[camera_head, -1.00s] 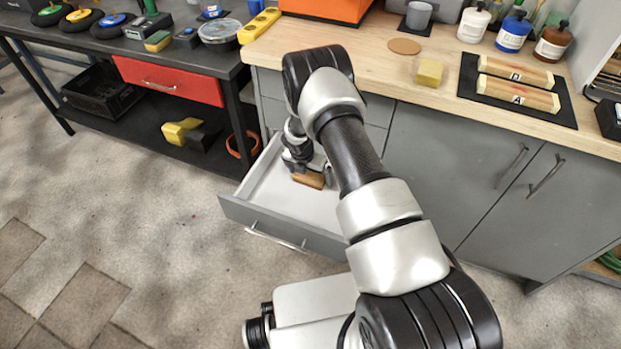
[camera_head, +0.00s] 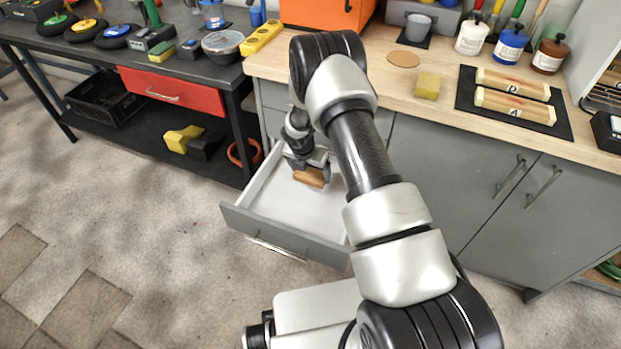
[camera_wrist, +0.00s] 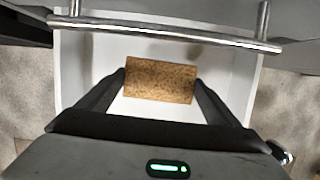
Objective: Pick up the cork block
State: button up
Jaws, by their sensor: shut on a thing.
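The cork block (camera_head: 309,177) is a brown, speckled rectangular block at the open grey drawer with a white inside (camera_head: 290,207). In the wrist view the cork block (camera_wrist: 160,80) lies between the two black fingertips, which touch its left and right ends. My gripper (camera_wrist: 160,84) is shut on it. In the head view my gripper (camera_head: 309,172) reaches down over the drawer, and my arm hides part of the drawer. The block's height above the drawer floor is hard to tell.
The drawer front with its metal handle (camera_head: 274,249) stands out from the cabinet below the wooden worktop (camera_head: 440,95). A yellow block (camera_head: 427,86) and a cork disc (camera_head: 403,59) lie on the worktop. A dark workbench with a red drawer (camera_head: 172,88) stands at the left.

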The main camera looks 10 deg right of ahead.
aim_at(312, 175)
jog(key=r, duration=0.2)
jog(key=r+p, duration=0.1)
jog(key=r, duration=0.3)
jog(key=shift+s+d, duration=0.25)
jog(key=shift+d, duration=0.05)
jog(key=s+d+p, duration=0.1)
jog(key=s+d, duration=0.8)
jog(key=d, duration=0.5)
jog(key=shift+s+d+p, duration=0.2)
jog(key=shift+s+p, duration=0.1)
jog(key=shift+p, duration=0.05)
jog(key=shift+f, duration=0.1)
